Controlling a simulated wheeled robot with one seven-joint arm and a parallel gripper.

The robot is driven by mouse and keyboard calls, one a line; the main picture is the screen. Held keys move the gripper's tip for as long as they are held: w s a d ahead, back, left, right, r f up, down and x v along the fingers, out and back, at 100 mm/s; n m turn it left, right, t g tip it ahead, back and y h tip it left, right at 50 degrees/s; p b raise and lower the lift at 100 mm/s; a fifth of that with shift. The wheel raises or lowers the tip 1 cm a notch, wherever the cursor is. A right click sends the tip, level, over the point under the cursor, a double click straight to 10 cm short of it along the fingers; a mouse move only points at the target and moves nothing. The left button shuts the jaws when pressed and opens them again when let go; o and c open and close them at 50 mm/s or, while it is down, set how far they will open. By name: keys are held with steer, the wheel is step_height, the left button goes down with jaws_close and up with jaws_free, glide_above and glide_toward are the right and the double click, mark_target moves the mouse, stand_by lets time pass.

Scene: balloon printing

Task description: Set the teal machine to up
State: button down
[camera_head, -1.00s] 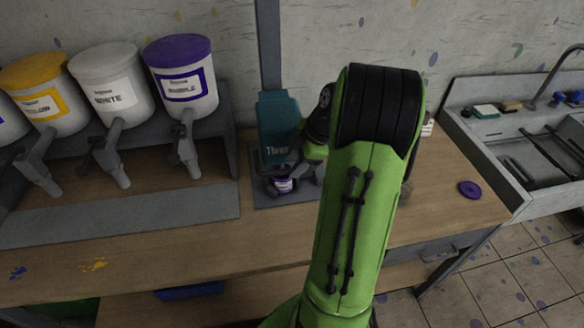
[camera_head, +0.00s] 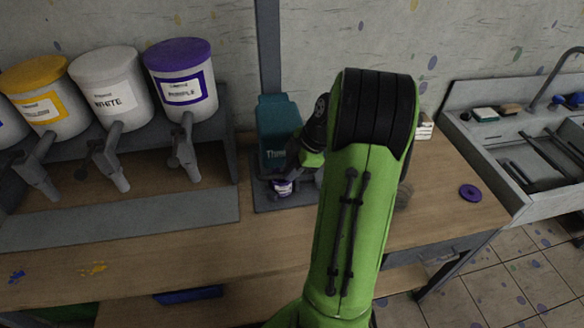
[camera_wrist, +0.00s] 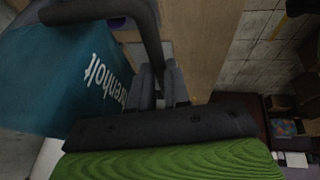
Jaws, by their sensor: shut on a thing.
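The teal machine (camera_head: 279,135) stands on the bench against the wall, on a grey post, with white lettering on its front. In the wrist view its teal body (camera_wrist: 65,75) fills the left side. A dark bent handle (camera_wrist: 146,22) runs from the machine across the top of that view, down to my gripper (camera_wrist: 160,82). My gripper is shut on this handle, close beside the machine's right side. In the head view my green arm hides most of the gripper. A small can with a purple and white label (camera_head: 282,188) sits under the machine.
Yellow, white and purple paint dispensers (camera_head: 183,85) stand at left on a grey rack. A purple disc (camera_head: 469,191) lies on the bench at right, near a sink (camera_head: 520,165). The bench front (camera_head: 150,250) is mostly clear.

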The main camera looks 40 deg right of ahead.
step_height(320, 180, up, 11)
steer(key=p, duration=0.6)
steer(key=shift+w, duration=0.2)
steer(key=c, duration=1.2)
jaws_free()
steer(key=shift+s+r, duration=0.1)
steer(key=shift+r, duration=0.05)
steer(key=shift+c, duration=0.2)
steer(key=shift+o, duration=0.7)
steer(key=p+v, duration=0.6)
steer(key=v, duration=0.9)
steer(key=shift+s+d+r, duration=0.15)
steer(key=shift+d+r, duration=0.05)
steer(key=shift+r, duration=0.05)
